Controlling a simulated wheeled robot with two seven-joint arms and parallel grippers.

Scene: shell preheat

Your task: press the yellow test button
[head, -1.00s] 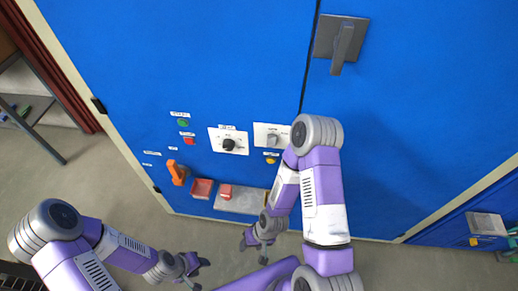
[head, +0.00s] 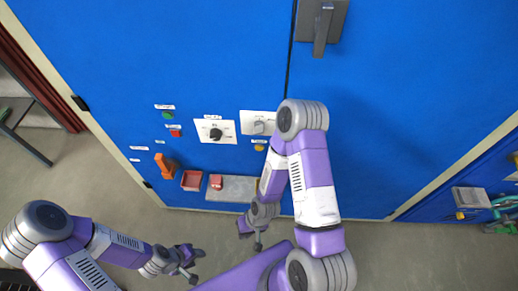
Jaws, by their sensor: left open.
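The yellow test button (head: 259,148) is a small round button on the blue cabinet front, below the right-hand white switch plate (head: 258,123). It shows just left of my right arm's upper links and is not covered. My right gripper (head: 250,241) hangs below the button in the picture, apart from it, near the cabinet's lower edge. Its fingers look spread and empty. My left gripper (head: 196,266) is open and empty, low in the picture over the floor, farther from the button.
The cabinet also carries a green button (head: 167,115), a red button (head: 175,134), a black rotary knob (head: 215,133) and an orange handle (head: 164,166). A red tray (head: 192,181) and a grey shelf (head: 236,188) sit below. A grey door handle (head: 322,26) is above.

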